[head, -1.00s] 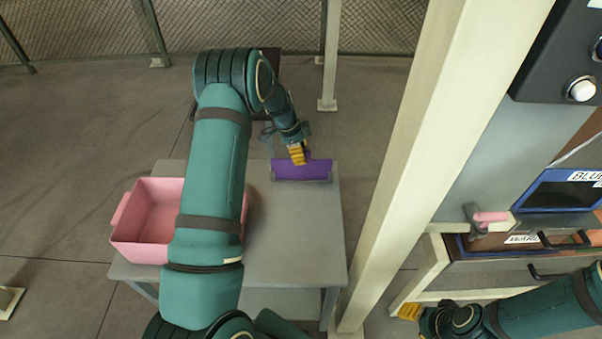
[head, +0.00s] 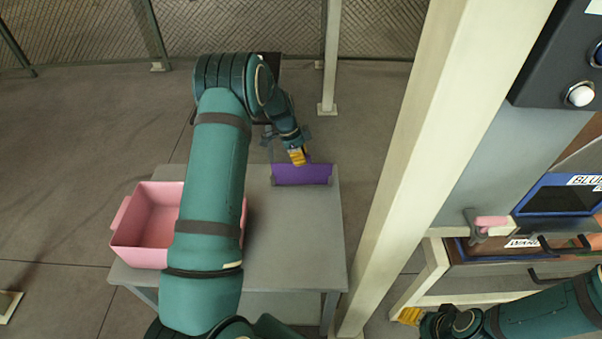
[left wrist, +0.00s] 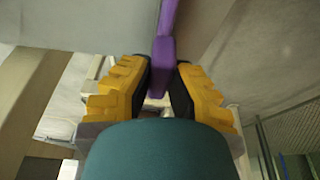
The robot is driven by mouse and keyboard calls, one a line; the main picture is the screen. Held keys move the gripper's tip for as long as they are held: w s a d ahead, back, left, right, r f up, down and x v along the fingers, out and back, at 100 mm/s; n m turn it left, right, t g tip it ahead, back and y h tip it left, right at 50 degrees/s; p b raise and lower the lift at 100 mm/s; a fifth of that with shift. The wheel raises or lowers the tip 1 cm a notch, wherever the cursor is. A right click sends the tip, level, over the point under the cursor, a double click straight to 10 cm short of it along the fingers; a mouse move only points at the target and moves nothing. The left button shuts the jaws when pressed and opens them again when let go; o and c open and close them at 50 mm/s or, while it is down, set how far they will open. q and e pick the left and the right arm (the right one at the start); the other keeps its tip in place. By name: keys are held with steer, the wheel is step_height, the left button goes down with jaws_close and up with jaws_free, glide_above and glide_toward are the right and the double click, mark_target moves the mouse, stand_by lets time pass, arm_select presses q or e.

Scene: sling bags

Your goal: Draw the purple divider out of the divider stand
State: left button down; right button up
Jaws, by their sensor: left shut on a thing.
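The purple divider (head: 301,175) is upright at the far right of the grey table in the head view. The divider stand (head: 273,182) shows only as thin grey edges around the divider's ends and base. My left gripper (head: 299,160) is at the divider's top edge. In the left wrist view its yellow fingers (left wrist: 160,85) are shut on the narrow purple tab of the divider (left wrist: 164,50). How deep the divider sits in the stand cannot be told. My right gripper (head: 410,316) shows partly at the lower right, away from the divider; its jaws are unclear.
A pink bin (head: 148,222) stands on the left of the grey table (head: 290,240), partly behind my left arm. A cream post (head: 430,150) rises right of the table. Drawers with handles (head: 500,250) stand at the right. The table's right middle is clear.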

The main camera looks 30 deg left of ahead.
arm_select(q)
steer(key=shift+r+p, duration=1.7)
steer(key=shift+r, duration=2.25)
steer(key=shift+r+p, duration=0.85)
steer(key=shift+r, duration=1.05)
